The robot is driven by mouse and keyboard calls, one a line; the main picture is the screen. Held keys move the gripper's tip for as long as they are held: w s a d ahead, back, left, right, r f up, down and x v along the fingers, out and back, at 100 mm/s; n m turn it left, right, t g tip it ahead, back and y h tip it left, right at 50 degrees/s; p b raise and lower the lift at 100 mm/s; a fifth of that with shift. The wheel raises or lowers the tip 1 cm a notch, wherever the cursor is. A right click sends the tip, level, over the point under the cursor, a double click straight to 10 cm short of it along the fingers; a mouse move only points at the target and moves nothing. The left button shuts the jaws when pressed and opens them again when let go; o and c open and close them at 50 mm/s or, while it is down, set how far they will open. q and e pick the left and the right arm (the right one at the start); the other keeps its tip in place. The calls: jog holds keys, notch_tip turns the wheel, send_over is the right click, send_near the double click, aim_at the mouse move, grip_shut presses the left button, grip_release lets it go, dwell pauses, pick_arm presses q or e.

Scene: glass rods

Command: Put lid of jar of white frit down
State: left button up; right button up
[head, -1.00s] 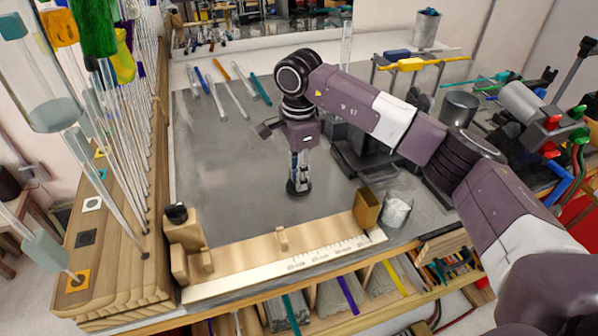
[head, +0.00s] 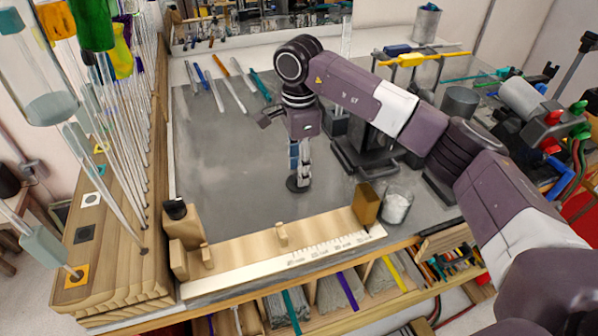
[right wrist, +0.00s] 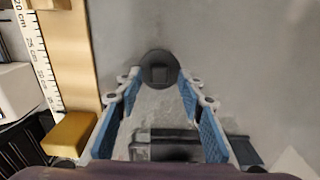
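The lid (head: 296,184) is a dark round disc lying flat on the grey bench top, left of the jar in the head view. In the right wrist view the lid (right wrist: 160,60) shows from above, with a small squarish knob. My right gripper (head: 300,178) points straight down over it. In the right wrist view its blue-padded fingers (right wrist: 159,88) stand apart on both sides of the knob, with a gap to it. The jar of white frit (head: 397,207) is clear glass, without a lid, with white grains inside. My left gripper is not in view.
A wooden measuring rail (head: 280,247) with an end block (head: 366,204) runs along the front edge. Glass rods stand in a wooden rack (head: 120,262) at left. Several rods lie at the back. A dark stand (head: 362,155) is right of my gripper. The bench left of the lid is clear.

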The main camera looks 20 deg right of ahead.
notch_tip(320, 180, up, 11)
jog(key=b, duration=0.2)
jog(key=shift+f, duration=0.2)
jog(key=shift+s+f, duration=0.1)
